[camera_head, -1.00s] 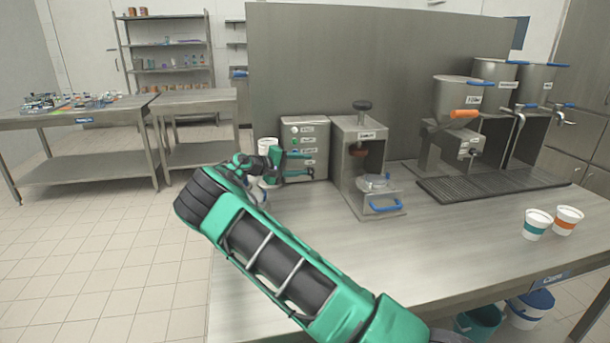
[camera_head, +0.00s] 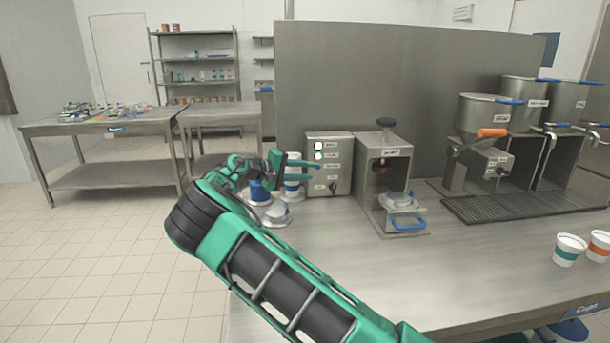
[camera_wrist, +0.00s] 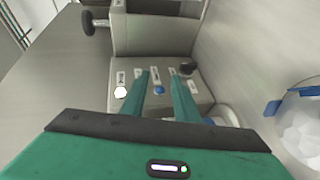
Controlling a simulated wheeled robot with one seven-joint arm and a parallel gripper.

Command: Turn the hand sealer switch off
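The grey switch box (camera_head: 342,165) stands on the counter against the partition, with a column of small round switches and labels on its face. I cannot read the labels, so I cannot tell which switch is the hand sealer's. A white one (camera_wrist: 120,92) and a blue one (camera_wrist: 158,90) show in the wrist view, with a black knob (camera_wrist: 187,67) to the right. My gripper (camera_head: 317,165) is in front of the box's left part. In the wrist view my gripper (camera_wrist: 160,74) is open and empty, its fingers either side of the blue switch; contact is unclear.
The press-like machine (camera_head: 385,165) with a black top knob and blue handle stands just right of the box. Cups and lids (camera_head: 276,214) stand below my gripper. Two cups (camera_head: 568,250) stand at the far right. The counter's middle (camera_head: 400,270) is clear.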

